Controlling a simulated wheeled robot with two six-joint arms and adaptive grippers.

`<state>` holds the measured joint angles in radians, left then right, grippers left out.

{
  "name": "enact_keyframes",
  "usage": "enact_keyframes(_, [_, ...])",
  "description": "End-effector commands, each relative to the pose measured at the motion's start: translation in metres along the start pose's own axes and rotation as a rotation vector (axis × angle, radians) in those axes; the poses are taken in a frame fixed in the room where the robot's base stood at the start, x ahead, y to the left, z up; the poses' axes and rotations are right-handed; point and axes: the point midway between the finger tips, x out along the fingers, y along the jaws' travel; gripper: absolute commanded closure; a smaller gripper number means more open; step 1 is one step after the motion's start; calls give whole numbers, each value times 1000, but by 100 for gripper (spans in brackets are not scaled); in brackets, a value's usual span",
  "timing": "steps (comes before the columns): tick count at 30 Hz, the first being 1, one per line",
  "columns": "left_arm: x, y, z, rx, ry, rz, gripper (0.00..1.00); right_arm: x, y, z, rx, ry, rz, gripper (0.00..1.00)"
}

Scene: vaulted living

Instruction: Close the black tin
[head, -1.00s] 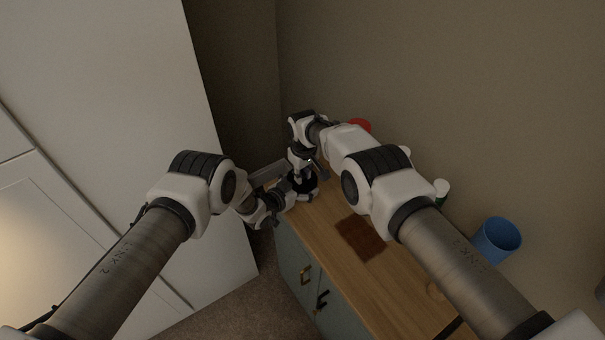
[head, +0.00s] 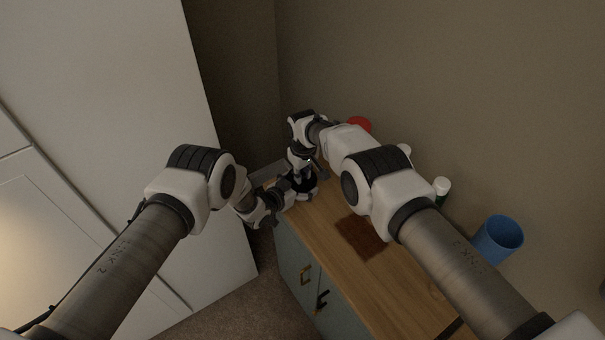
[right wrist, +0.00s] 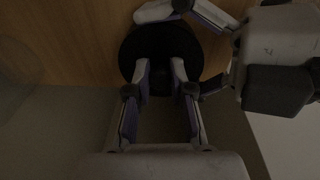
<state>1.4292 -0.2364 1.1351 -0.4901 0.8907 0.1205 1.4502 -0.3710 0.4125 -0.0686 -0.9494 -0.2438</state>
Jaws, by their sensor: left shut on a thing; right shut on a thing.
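The black tin (head: 308,190) stands at the far left end of the wooden cabinet top. In the right wrist view its dark round top (right wrist: 132,50) fills the space around my right fingers. My right gripper (head: 304,174) is above the tin, pointing down, shut on a dark part at the middle of its top, likely the lid (right wrist: 160,45). My left gripper (head: 290,188) comes in from the left, shut on the side of the tin; its fingers show either side of the tin in the right wrist view (right wrist: 205,50). I cannot tell whether the lid is fully seated.
On the cabinet top (head: 400,290) lie a brown mat (head: 360,236), a blue cup (head: 498,240), a white-capped green bottle (head: 441,188) and a red object (head: 359,125) near the wall. A tall white cupboard (head: 120,100) stands close on the left.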

Motion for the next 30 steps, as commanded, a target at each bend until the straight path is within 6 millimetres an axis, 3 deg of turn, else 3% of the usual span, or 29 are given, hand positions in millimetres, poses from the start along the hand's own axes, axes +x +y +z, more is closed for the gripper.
enact_keyframes(1, [2, 1, -6, 8, 15, 5, 71, 8, -2, 5, 1, -9, -5, 100])
enact_keyframes(8, [2, 2, -7, 10, 17, 7, 71, 8, -2, 5, 1, -9, -5, 100])
enact_keyframes(9, [2, 2, -7, 10, 17, 7, 71, 8, -2, 5, 1, -9, -5, 70])
enact_keyframes(30, [2, 0, -8, 8, 18, 3, 70, 8, -4, 5, 0, -12, -8, 70])
